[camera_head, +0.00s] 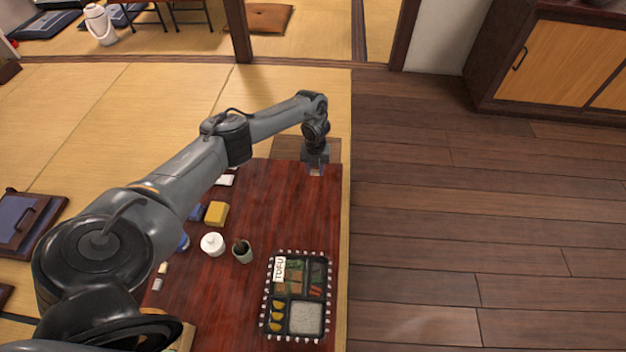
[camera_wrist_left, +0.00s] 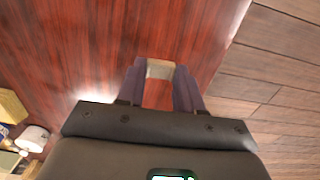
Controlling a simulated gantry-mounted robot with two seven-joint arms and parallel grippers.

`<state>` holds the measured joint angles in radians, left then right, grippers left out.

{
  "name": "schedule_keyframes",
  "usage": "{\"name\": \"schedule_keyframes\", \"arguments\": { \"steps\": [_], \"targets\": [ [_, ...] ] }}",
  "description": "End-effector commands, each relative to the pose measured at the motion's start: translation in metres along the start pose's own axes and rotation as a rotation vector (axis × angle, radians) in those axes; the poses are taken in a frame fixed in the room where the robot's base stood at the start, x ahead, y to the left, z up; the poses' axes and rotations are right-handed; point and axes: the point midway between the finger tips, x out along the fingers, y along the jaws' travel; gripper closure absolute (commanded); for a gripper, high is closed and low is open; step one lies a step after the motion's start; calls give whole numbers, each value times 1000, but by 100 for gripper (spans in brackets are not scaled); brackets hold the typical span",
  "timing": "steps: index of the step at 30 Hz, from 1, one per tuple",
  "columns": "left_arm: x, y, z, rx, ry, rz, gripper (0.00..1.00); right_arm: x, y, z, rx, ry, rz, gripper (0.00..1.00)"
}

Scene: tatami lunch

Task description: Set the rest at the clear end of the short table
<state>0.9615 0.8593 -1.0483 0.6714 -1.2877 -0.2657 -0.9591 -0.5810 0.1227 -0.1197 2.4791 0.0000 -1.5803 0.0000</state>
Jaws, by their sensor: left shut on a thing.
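My left gripper (camera_head: 315,169) is over the far end of the red-brown table (camera_head: 290,200), near its right corner. In the left wrist view my left gripper (camera_wrist_left: 159,72) is shut on a small pale beige block, the rest (camera_wrist_left: 160,69), held between the fingertips. The table's wood grain shows bare around and beyond it. I cannot tell whether the rest touches the tabletop. The gripper mostly hides it in the head view. My right gripper is not in view.
A bento tray (camera_head: 267,300) lies at the near right. A green cup (camera_head: 243,252), white lidded pot (camera_head: 212,244) and yellow block (camera_head: 216,213) stand left of it. The far right of the tabletop is bare. Plank floor (camera_head: 450,220) lies beyond its right edge.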

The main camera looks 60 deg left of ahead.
Motion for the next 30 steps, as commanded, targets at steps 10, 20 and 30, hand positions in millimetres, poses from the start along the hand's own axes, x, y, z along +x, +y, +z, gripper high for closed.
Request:
{"name": "schedule_keyframes", "arguments": {
  "steps": [10, 20, 30],
  "targets": [
    [15, 9, 6, 0, 0, 0, 94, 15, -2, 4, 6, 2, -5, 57],
    [48, 8, 6, 0, -1, -1, 94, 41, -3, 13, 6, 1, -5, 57],
    [47, 8, 6, 0, 0, -1, 94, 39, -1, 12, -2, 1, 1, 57]
  ]
}}
